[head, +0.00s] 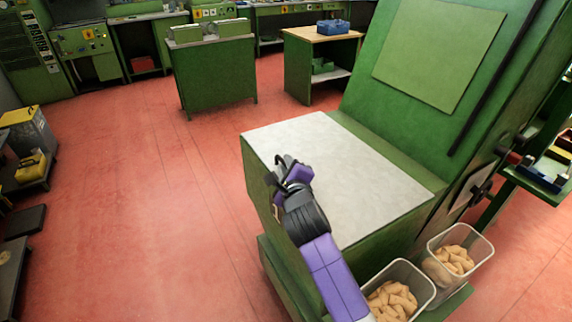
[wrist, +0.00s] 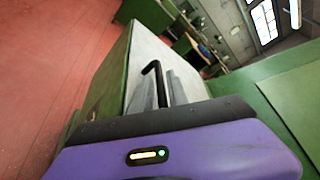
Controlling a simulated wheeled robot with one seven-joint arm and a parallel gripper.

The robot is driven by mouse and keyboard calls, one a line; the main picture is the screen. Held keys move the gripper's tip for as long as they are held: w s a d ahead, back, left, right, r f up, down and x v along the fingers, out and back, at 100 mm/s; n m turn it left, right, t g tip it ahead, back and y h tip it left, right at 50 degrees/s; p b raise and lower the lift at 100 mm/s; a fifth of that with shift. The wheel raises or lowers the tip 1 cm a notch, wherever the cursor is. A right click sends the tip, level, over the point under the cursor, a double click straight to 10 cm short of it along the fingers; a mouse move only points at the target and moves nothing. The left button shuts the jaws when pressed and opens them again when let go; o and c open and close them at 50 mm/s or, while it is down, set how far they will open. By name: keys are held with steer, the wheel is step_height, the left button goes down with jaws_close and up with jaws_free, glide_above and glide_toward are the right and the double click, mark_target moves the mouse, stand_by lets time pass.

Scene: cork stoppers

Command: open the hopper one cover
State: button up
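The hopper cover (head: 335,165) is a flat pale grey panel lying closed on top of the green machine. It also shows in the wrist view (wrist: 150,48), beyond my fingers. My gripper (head: 287,172) is at the cover's left edge, in front of the machine. In the wrist view, a bent black handle bar (wrist: 153,68) runs between the two grey fingers of my gripper (wrist: 163,92). The fingers stand close on both sides of the bar and look shut on it. Their contact with the bar is partly hidden, and so is the handle's base.
Two clear bins of corks (head: 393,298) (head: 452,258) stand at the machine's lower right, near my arm. A tall green sloped housing (head: 430,60) rises behind the cover. The red floor (head: 150,200) to the left is open. A green cabinet (head: 215,75) stands farther back.

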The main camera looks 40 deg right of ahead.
jaws_close()
stand_by(1.4)
